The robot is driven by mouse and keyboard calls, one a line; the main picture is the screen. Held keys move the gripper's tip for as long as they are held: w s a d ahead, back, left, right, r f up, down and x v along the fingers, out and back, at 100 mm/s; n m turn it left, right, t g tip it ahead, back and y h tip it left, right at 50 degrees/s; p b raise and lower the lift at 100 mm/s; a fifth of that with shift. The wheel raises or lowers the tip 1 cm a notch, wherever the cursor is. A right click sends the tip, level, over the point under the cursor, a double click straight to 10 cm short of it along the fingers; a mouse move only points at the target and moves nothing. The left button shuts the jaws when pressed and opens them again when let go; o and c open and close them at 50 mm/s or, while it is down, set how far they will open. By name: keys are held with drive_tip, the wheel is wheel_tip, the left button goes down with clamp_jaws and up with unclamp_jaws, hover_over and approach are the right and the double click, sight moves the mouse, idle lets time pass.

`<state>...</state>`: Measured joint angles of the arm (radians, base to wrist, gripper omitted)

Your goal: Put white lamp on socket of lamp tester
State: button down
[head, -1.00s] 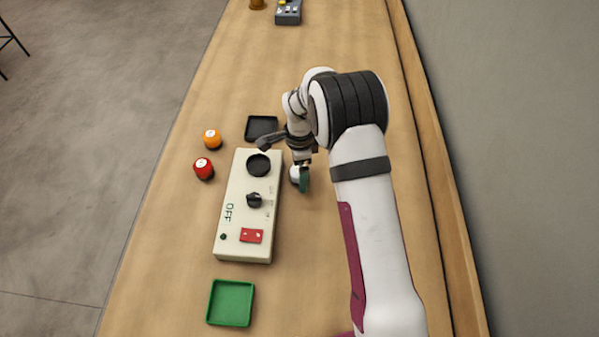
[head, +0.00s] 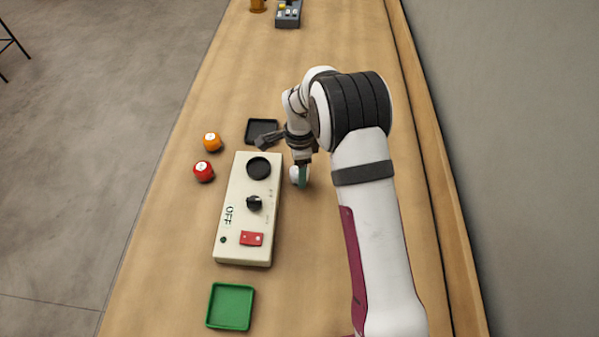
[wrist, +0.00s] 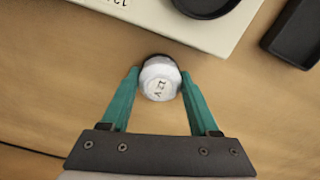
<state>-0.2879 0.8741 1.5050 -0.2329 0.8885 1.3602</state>
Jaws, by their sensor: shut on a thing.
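The white lamp (wrist: 160,82) is between the two teal fingers of my gripper (wrist: 158,86) in the wrist view, with dark print on its top. In the head view the lamp (head: 294,174) shows just right of the lamp tester, partly hidden by a teal finger (head: 303,176). My gripper is shut on it. Whether it touches the table is hard to tell. The lamp tester (head: 236,205) is a cream box with a round black socket (head: 258,168) at its far end, which is empty. The socket (wrist: 205,3) also shows in part at the top of the wrist view.
The tester carries a black knob (head: 254,203) and a red switch (head: 251,238). A red lamp (head: 203,171) and an orange lamp (head: 212,141) stand to its left. A black tray (head: 249,133) lies beyond it, a green tray (head: 231,306) in front.

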wheel_tip(320, 180, up, 3)
drive_tip(key=shift+d+r, duration=0.1)
drive_tip(key=s+d+r, duration=0.3)
drive_tip(key=d+r, duration=0.3)
drive_tip(key=d, duration=0.4)
drive_tip(key=w+a+r, duration=0.2)
drive_tip(key=a+r, duration=0.4)
drive_tip(key=a, duration=0.3)
drive_tip(key=a+f, duration=0.2)
drive_tip(key=a, duration=0.1)
drive_tip(key=a+f, duration=0.2)
drive_tip(key=a, duration=0.2)
drive_tip(key=w+a+f, duration=0.1)
drive_tip(key=a+f, duration=0.1)
drive_tip(key=a, duration=0.1)
drive_tip(key=shift+a+f, duration=0.25)
drive_tip(key=shift+a, duration=0.15)
drive_tip(key=f, duration=0.4)
drive_tip(key=shift+a, duration=0.4)
drive_tip(key=shift+f, duration=0.25)
